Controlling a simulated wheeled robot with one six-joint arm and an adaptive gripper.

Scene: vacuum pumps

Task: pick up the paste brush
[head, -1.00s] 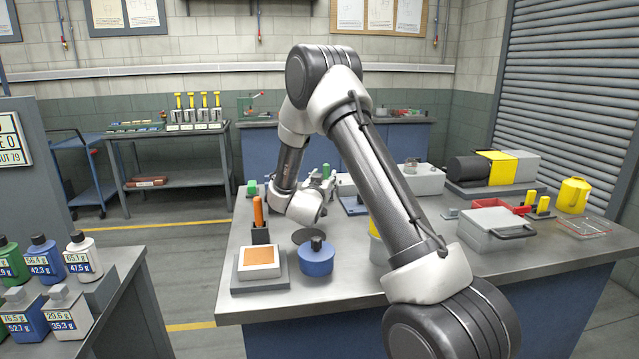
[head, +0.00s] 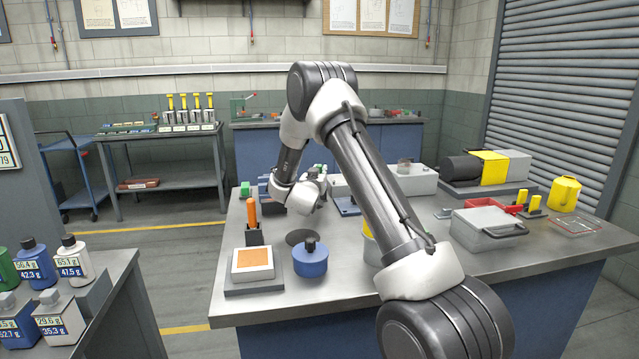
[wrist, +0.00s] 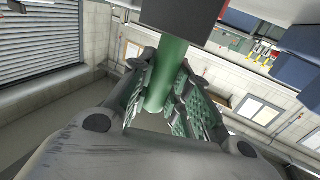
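A green cylindrical handle (wrist: 168,75), which looks like the paste brush, runs into a dark block (wrist: 180,18) in the wrist view; its working end is hidden. My gripper (wrist: 165,95) has its textured fingers on either side of this handle. Whether the pads touch it is not clear. In the head view my gripper (head: 320,181) is low over the far part of the grey bench (head: 345,293), by a small patch of green. A second upright tool with an orange handle (head: 251,212) stands in a dark holder to the left.
A blue lidded pot (head: 311,261) and a framed orange pad (head: 252,265) stand at the near left of the bench. A grey box (head: 485,232), a yellow container (head: 565,194) and a pump (head: 490,167) stand on the right. Bottles (head: 75,257) stand on the left bench.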

